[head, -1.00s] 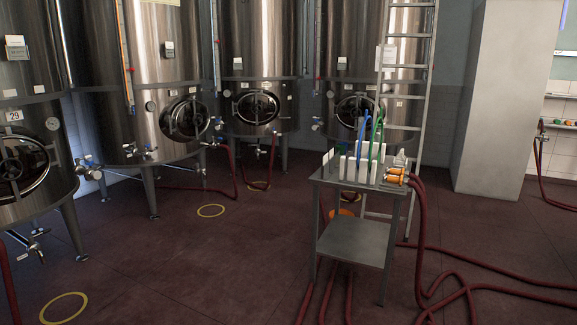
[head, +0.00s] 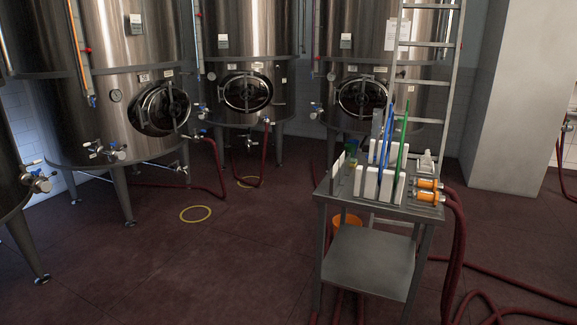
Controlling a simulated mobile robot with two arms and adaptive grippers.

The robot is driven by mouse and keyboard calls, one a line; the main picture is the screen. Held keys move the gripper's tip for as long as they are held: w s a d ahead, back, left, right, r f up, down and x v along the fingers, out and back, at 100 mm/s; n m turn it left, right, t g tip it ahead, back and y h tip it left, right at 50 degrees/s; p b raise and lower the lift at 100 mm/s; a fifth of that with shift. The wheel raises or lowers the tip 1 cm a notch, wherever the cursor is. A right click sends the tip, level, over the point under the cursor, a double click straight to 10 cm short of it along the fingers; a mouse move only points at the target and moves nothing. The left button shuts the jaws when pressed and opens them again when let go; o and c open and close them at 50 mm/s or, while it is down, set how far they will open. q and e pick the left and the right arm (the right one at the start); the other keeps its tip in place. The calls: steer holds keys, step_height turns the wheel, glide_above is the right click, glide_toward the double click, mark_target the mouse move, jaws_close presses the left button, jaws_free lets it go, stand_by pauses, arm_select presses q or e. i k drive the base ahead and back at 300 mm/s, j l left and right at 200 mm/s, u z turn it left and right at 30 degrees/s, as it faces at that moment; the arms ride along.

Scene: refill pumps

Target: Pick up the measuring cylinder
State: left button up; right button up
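No thing in the head view is clear enough to be named the measuring cylinder for sure. A small metal stand (head: 345,193) at the right of the middle bears white upright holders (head: 370,184). A blue upright strip (head: 387,140) and a green upright strip (head: 401,145) rise from them, with a grey one (head: 376,135) behind. A small pale object (head: 427,162) stands at the stand's back right, and a greenish one (head: 351,155) at the back left. Neither of my grippers is in view.
Orange-ended fittings (head: 428,190) lie on the stand's right edge, and red hoses (head: 455,240) hang down to the floor. A ladder (head: 445,100) stands behind. Steel tanks (head: 130,100) line the back. The floor (head: 200,270) left of the stand is mostly clear.

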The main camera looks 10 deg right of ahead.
mark_target(377, 113)
steer(key=i+z, duration=0.2)
steer(key=i, duration=0.25)
steer(key=i+j+z, duration=0.25)
steer(key=i, duration=0.2)
steer(key=i+j+z, duration=0.2)
steer(key=i, duration=0.2)
steer(key=i+j+z, duration=0.25)
steer(key=i, duration=0.15)
